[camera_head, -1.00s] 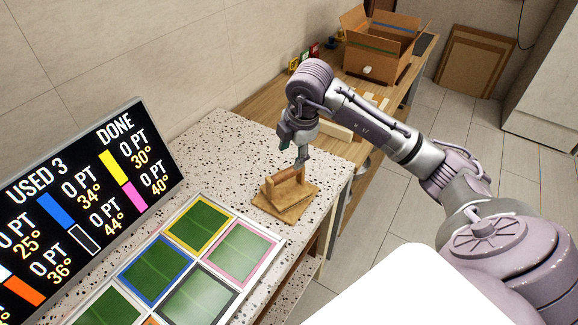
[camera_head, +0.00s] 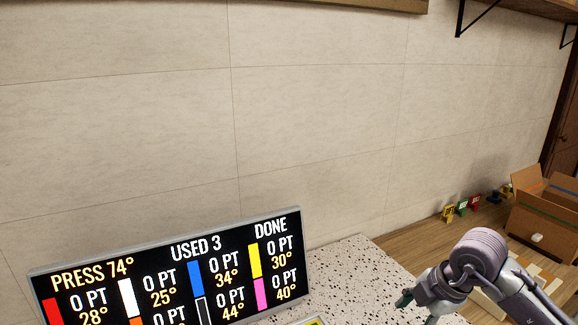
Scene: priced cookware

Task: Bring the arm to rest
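My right arm comes in from the lower right corner. My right gripper (camera_head: 431,318) points down at the bottom edge of the view, over the right end of the speckled counter (camera_head: 362,262). Its fingertips are cut off by the frame edge, so I cannot tell whether it is open or holds anything. My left arm and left gripper are not in view.
A black display board (camera_head: 170,283) reading "PRESS 74°", "USED 3" and "DONE" stands on the counter. An open cardboard box (camera_head: 545,212) and several small coloured items (camera_head: 462,207) sit on the wooden surface at right. A tiled wall fills the back.

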